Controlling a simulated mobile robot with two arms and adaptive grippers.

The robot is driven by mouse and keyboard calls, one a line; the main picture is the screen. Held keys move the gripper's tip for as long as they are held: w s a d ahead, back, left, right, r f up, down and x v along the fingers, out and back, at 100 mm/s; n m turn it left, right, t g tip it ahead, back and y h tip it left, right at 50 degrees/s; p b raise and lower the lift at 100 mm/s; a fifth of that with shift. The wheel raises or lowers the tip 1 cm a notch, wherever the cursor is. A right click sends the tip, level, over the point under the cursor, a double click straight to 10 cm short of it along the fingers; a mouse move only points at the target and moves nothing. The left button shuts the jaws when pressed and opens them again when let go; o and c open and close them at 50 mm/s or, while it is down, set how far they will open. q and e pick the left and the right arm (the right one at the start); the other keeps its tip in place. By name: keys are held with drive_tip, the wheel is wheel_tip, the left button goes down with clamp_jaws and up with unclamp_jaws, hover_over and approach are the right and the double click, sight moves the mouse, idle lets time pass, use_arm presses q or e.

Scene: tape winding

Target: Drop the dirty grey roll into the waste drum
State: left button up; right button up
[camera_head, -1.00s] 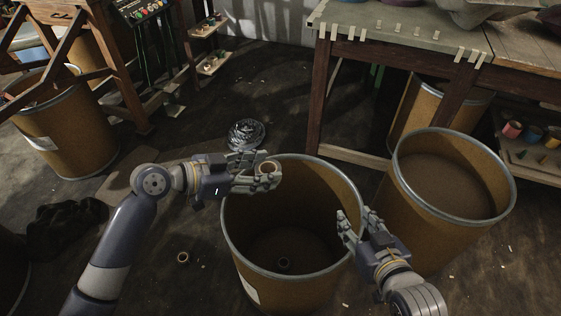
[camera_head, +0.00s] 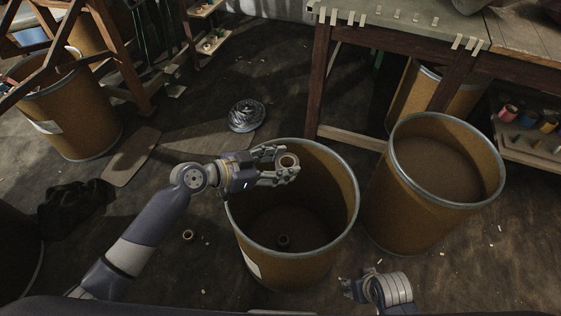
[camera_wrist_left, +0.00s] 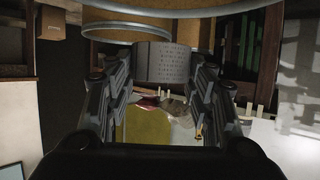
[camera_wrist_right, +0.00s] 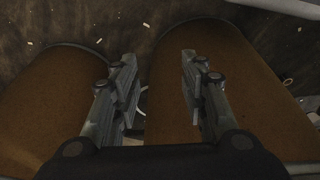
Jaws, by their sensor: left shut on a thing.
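My left gripper (camera_head: 277,166) is shut on the grey roll (camera_wrist_left: 162,62), which sits between its fingers in the left wrist view. In the head view the roll's open end with a tan core shows (camera_head: 288,161). The gripper and roll are over the mouth of the waste drum (camera_head: 268,262), a brown drum with a grey rim, on its far side. My right gripper (camera_wrist_right: 158,58) is open and empty, near the drum's lower right in the head view (camera_head: 356,286).
A second brown drum (camera_head: 398,222) stands close on the right. A workbench (camera_head: 400,28) is behind. Another small roll (camera_head: 188,235) and a shiny dark bundle (camera_head: 246,115) lie on the floor. A black heap (camera_head: 75,208) lies at left.

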use_arm(q)
drive_tip(key=shift+f+b, duration=1.6)
drive_tip(key=shift+f, duration=1)
use_arm(e)
drive_tip(key=w+v, duration=0.1)
drive_tip(key=v, duration=1)
drive_tip(key=shift+d+r+t, duration=0.15)
drive_tip(key=shift+r+t, duration=0.25)
drive_tip(key=shift+w, duration=0.15)
use_arm(q)
drive_tip(key=o, duration=1.1)
drive_tip(key=v, duration=1.2)
drive_tip(key=shift+a, duration=0.1)
